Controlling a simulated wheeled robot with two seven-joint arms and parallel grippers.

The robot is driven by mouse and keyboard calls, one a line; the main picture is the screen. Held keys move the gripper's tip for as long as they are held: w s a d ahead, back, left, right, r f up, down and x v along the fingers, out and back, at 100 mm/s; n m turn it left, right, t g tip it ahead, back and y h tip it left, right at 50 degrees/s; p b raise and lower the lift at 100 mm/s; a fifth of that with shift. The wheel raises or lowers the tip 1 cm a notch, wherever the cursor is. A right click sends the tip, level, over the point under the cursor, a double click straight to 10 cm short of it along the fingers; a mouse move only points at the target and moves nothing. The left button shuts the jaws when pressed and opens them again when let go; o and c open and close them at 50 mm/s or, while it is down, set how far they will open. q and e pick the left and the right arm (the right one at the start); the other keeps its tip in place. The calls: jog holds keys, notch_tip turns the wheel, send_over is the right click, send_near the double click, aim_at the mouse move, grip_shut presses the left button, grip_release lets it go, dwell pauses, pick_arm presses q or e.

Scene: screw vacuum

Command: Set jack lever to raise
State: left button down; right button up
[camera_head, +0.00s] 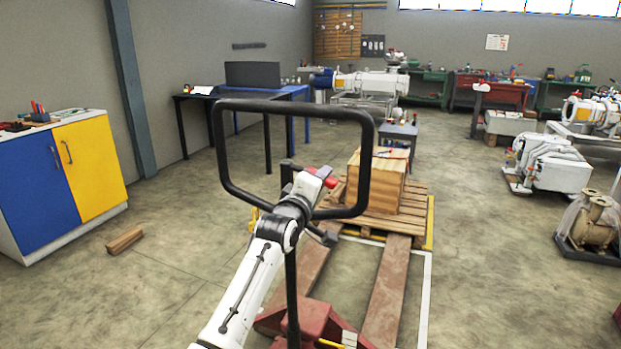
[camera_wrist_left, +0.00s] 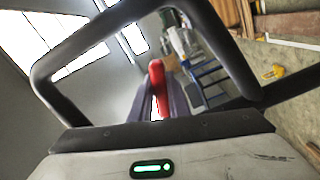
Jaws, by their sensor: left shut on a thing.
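The pallet jack's black loop handle (camera_head: 222,165) stands upright in the middle of the head view. Its red lever (camera_head: 324,172) shows inside the loop, near the loop's lower right part. My left gripper (camera_head: 314,180) reaches into the loop area and is shut on the red lever. In the left wrist view the lever (camera_wrist_left: 157,85) stands between the dark fingers (camera_wrist_left: 158,102), with the loop handle (camera_wrist_left: 215,40) curving around it. The exact contact at the fingertips is partly hidden. My right gripper is not in view.
The jack's red base (camera_head: 310,318) and forks (camera_head: 388,285) extend to a wooden pallet (camera_head: 405,222) carrying a wooden crate (camera_head: 376,182). A blue and yellow cabinet (camera_head: 90,165) stands left, with a wood block (camera_head: 124,240) on the floor nearby.

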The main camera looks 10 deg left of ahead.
pick_arm(q)
jog(key=c, duration=1.7)
grip_release()
jog(key=shift+s, duration=0.1)
jog(key=s, duration=0.3)
jog(key=s+a, duration=0.1)
jog(key=s, duration=0.6)
jog(key=shift+s+a+f, duration=0.1)
jog(key=shift+a, duration=0.05)
jog(key=s+f+m+g, duration=0.2)
jog(key=s+f+m, duration=0.35)
jog(key=f, duration=0.75)
jog(key=s+f+m+g, duration=0.25)
jog(key=s+f, duration=0.65)
jog(key=f, duration=0.5)
jog(key=s+f+m+g, duration=0.1)
jog(key=s+f+m, duration=0.1)
jog(key=s+f, duration=0.3)
jog(key=s+f+m+g, duration=0.2)
jog(key=s+f, duration=0.3)
jog(key=s, duration=0.7)
jog(key=s+f+m+g, duration=0.1)
jog(key=s+f+m, duration=0.2)
jog(key=s+f, duration=0.2)
jog(key=shift+s+g, duration=0.35)
jog(key=shift+s, duration=1.5)
